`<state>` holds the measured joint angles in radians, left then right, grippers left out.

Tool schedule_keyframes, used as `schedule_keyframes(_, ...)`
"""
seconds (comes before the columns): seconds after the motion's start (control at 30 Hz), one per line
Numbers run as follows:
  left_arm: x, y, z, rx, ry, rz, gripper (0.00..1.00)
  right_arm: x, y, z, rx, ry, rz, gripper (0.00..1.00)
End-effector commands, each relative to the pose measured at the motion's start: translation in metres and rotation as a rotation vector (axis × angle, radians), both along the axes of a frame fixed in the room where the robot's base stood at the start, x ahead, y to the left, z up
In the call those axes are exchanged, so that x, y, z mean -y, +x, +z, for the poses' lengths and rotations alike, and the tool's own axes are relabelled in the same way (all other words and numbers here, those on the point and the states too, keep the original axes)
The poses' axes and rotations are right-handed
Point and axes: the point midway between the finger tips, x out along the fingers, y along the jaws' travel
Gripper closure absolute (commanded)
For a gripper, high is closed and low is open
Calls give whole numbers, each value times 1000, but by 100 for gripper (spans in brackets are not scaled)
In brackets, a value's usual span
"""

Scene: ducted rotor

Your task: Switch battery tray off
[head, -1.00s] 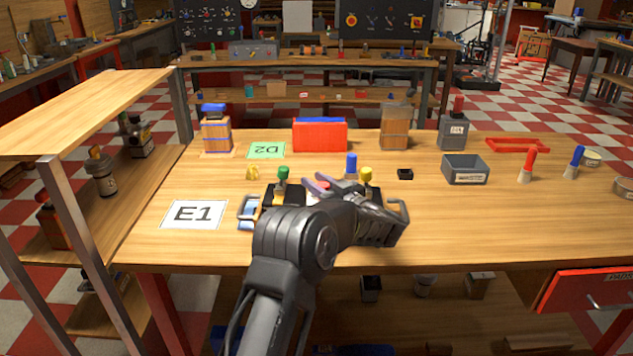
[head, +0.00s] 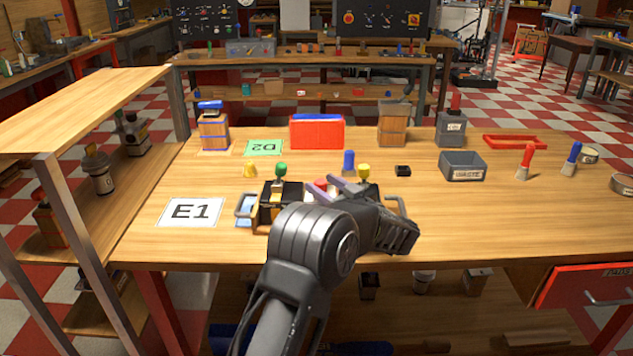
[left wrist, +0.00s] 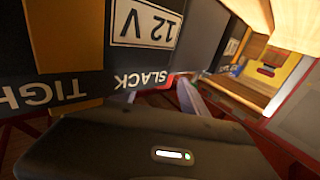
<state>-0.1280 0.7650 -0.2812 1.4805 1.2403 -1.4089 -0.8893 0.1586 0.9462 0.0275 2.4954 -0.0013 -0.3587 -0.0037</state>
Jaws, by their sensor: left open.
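The tray (head: 243,208) with metal side handles stands near the front of the bench, beside the E1 card. My left gripper (head: 333,187) is over the tray's middle, fingers apart, near a red part (head: 320,185). My arm hides much of the tray's front and right. The left wrist view shows an upside-down 12 V label (left wrist: 147,22) and the words SLACK and TIGHT close by, with a finger (left wrist: 192,103) beside SLACK. I cannot tell whether it touches.
A blue knob (head: 348,162) stands behind the gripper. A wooden shelf (head: 75,105) stands at left. The bench's right front is clear.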

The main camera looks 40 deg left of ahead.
Motion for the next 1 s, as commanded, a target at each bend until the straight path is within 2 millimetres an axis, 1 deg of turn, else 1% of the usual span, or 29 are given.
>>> schedule_keyframes(0.03,8,-1,1,1,2,-3,48,0,0,-1,0,0,0,64)
schedule_keyframes(0.1,18,-4,0,0,1,-3,48,0,0,-2,0,0,0,64)
schedule_keyframes(0.23,29,-7,1,1,1,-1,48,0,0,-2,0,0,0,64)
schedule_keyframes(0.37,32,-9,0,1,0,2,48,0,0,-2,0,0,0,64)
schedule_keyframes(0.67,32,-9,1,2,-1,2,48,0,0,-1,0,0,0,64)
schedule_keyframes(0.77,32,-9,8,2,-1,2,48,0,0,6,0,0,0,64)
schedule_keyframes(1.0,32,-9,43,2,-1,2,48,0,0,41,0,0,-1,64)
